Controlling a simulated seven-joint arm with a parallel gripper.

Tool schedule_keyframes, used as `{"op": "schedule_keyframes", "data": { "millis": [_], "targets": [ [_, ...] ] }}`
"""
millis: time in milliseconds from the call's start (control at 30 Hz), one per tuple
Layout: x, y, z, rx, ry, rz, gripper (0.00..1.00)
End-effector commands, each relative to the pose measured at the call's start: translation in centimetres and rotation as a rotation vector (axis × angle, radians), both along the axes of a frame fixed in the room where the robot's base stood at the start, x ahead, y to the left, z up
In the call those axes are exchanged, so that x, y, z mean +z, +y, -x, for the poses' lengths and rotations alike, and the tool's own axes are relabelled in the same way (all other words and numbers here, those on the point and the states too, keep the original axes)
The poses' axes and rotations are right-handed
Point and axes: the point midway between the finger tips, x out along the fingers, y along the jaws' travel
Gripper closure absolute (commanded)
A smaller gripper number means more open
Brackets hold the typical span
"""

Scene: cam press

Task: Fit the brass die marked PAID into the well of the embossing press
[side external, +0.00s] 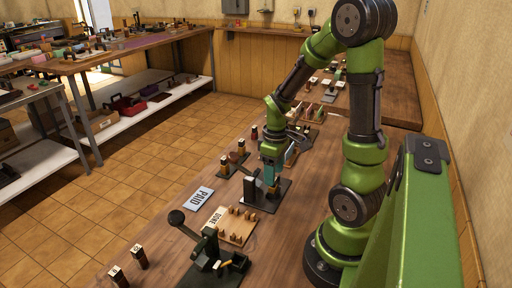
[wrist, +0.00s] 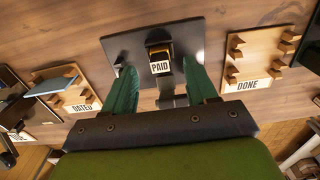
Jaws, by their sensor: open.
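The brass die marked PAID (wrist: 160,66) shows in the wrist view as a small dark and brass block with a white label. It is at the dark base plate of the embossing press (wrist: 121,46); I cannot tell whether it sits fully down in the well. My gripper (wrist: 161,74) is open, with one teal finger on each side of the die and gaps visible. In the side view my gripper (side external: 270,184) points down over the press plate (side external: 281,187), beside its grey upright (side external: 262,190). The die is hidden there by the fingers.
A PAID card (side external: 199,196) lies left of the press. A wooden DONE rack (side external: 237,226) and a second press with a black-knobbed lever (side external: 177,217) stand nearer the camera. A DATED rack (wrist: 82,100) is on the other side. Two stamps (side external: 139,257) stand at front left.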

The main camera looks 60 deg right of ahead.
Motion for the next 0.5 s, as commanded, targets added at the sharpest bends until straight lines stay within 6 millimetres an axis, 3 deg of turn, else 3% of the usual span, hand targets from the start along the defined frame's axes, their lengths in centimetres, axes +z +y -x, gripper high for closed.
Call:
{"op": "schedule_keyframes", "data": {
  "millis": [300, 500],
  "targets": [
    [8.1, -0.1, 0.0, 0.0, -0.007, 0.005, 0.43],
    [11.5, 0.0, 0.0, 0.0, -0.003, 0.003, 0.43]
  ]
}}
